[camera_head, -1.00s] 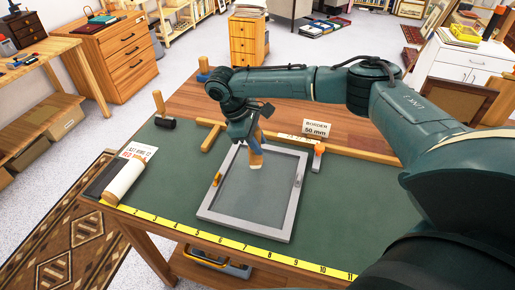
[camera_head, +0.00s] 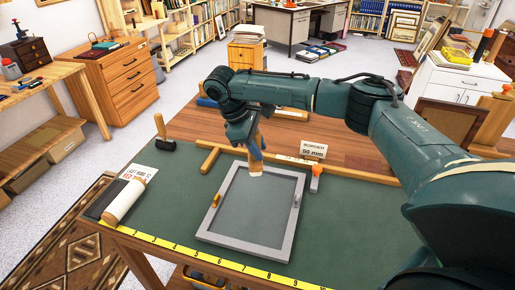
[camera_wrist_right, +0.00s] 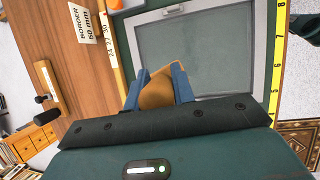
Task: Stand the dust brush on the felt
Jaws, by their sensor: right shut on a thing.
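The dust brush has a wooden handle and pale bristles (camera_head: 256,169). My right gripper (camera_head: 255,152) is shut on it and holds it bristles down, over the far edge of the grey frame in the head view. In the right wrist view the brush's wooden body (camera_wrist_right: 158,92) sits between the blue fingers of my right gripper (camera_wrist_right: 160,88). A gap between the bristles and the surface below cannot be judged. The green felt (camera_head: 170,205) covers the near part of the table. My left gripper is not in view.
The grey frame (camera_head: 289,232) lies flat on the felt. A white roll (camera_head: 124,203) and a card (camera_head: 140,174) are at left, a mallet (camera_head: 163,143) behind them. A wooden bar (camera_head: 345,172) and the BORDER 50 mm sign (camera_head: 314,150) stand behind. The felt left of the frame is clear.

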